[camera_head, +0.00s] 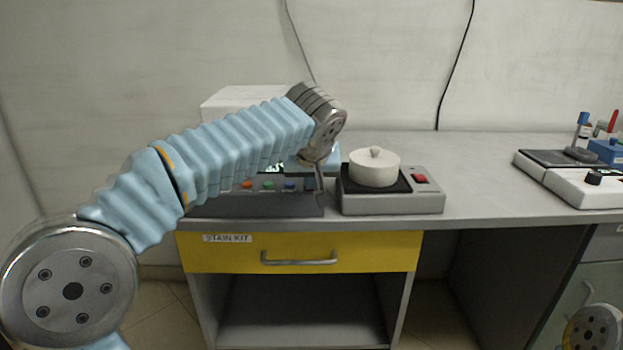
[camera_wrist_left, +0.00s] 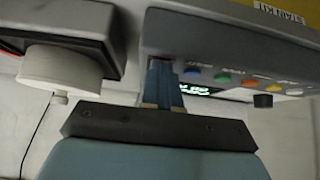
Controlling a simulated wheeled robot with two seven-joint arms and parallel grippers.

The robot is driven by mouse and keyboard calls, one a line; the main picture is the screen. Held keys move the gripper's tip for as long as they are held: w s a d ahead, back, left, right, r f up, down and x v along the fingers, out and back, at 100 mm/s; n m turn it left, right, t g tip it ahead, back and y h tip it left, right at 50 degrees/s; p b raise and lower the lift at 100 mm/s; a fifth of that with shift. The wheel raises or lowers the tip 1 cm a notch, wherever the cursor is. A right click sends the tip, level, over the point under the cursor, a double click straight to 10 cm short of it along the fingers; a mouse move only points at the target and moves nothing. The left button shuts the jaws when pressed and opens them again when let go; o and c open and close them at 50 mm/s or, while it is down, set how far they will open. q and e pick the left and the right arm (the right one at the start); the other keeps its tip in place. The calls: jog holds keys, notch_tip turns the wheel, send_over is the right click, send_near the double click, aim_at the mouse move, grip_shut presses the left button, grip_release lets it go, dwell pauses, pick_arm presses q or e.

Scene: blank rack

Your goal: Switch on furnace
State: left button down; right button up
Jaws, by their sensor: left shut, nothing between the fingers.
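A grey instrument (camera_head: 265,206) with a row of coloured buttons and a small lit display stands on the bench, largely hidden behind my left arm. I take it for the furnace, though no label on it confirms this. In the left wrist view its control panel (camera_wrist_left: 222,48) appears upside down, with blue, green, orange and yellow buttons and a dark knob. My left gripper (camera_head: 319,190) points down at the panel's right end. In the left wrist view the gripper (camera_wrist_left: 163,78) is shut and empty, its tips close to the panel's end; I cannot tell whether they touch. My right gripper is not in view.
A hotplate (camera_head: 392,205) with a red switch (camera_head: 420,178) holds a white lidded pot (camera_head: 374,170) just right of the gripper. A white box (camera_head: 240,98) stands behind my arm. A yellow drawer (camera_head: 220,257) is below. Bench equipment (camera_head: 582,190) stands far right.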

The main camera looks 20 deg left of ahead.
pick_arm(q)
jog(key=shift+r, duration=0.1)
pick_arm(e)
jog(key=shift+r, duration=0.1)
pick_arm(q)
jog(key=shift+r+p, duration=0.7)
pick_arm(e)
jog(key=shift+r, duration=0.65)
